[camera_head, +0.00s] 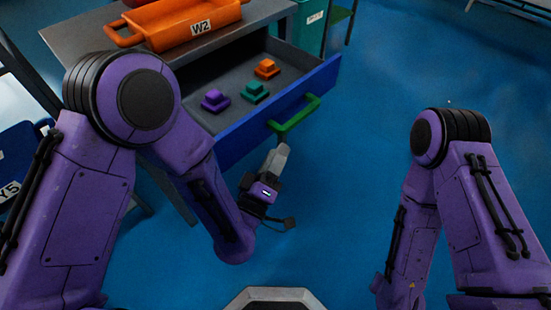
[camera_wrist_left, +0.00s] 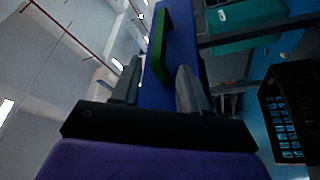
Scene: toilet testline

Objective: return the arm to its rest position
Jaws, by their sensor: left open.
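My left arm comes in from the left in the head view, bent down in front of an open drawer. My left gripper (camera_head: 276,160) is just below the drawer's green handle (camera_head: 294,117). In the left wrist view its two grey fingers (camera_wrist_left: 157,88) stand apart with nothing held between them. The green handle (camera_wrist_left: 159,45) shows beyond the fingers there, on the blue drawer front (camera_wrist_left: 181,45). My right arm stands folded at the right of the head view, and its gripper is not visible.
The open drawer (camera_head: 305,70) holds a purple piece (camera_head: 215,101), a teal piece (camera_head: 255,92) and an orange piece (camera_head: 267,69). An orange tray (camera_head: 180,22) marked W2 sits on the grey cabinet top (camera_head: 75,40). The blue floor (camera_head: 370,120) on the right is clear.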

